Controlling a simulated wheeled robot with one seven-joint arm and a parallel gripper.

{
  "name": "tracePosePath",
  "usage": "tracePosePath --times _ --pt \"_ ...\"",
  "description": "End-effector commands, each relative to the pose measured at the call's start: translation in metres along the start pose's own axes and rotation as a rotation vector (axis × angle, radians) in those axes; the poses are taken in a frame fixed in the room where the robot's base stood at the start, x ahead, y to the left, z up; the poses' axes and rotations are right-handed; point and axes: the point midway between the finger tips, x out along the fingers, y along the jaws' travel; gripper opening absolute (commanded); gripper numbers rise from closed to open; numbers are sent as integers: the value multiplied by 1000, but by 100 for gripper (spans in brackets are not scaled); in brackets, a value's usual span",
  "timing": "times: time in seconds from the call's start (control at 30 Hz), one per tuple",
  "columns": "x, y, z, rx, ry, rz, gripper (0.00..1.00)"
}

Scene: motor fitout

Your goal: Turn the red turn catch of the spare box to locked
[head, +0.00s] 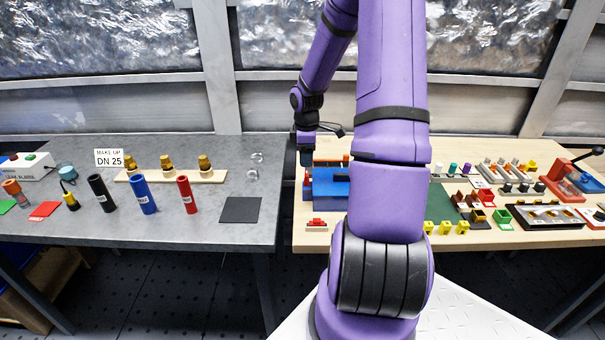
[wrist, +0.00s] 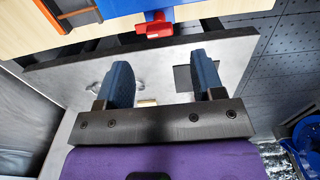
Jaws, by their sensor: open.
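The blue spare box (head: 328,190) stands on the wooden bench, partly hidden behind my arm. In the wrist view a blue side (wrist: 128,6) of it shows at the top edge. A red catch (wrist: 154,28) projects from that side; whether it stands at locked I cannot tell. My gripper (head: 306,158) is at the left end of the box in the head view. In the wrist view my gripper (wrist: 165,77) has its two dark blue fingers wide apart, with nothing between them.
A red piece on a pale plate (head: 317,225) lies in front of the box. Left, past a gap, the grey table (head: 225,150) holds coloured cylinders and a dark mat (head: 240,210). Right of my arm, the wooden bench is crowded with small parts and fixtures.

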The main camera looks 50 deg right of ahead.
Motion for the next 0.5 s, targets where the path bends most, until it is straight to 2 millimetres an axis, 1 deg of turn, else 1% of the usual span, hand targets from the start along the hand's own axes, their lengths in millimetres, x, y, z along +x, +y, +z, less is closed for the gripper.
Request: tracePosePath --times 0.03,0.2,0.33,0.5 --pt "11 -1 0 -2 0 -4 62" --pt "40 -1 -1 -1 0 -4 62" --pt "55 -1 -1 -2 0 -3 62" --pt "65 0 0 -1 -1 -1 62"
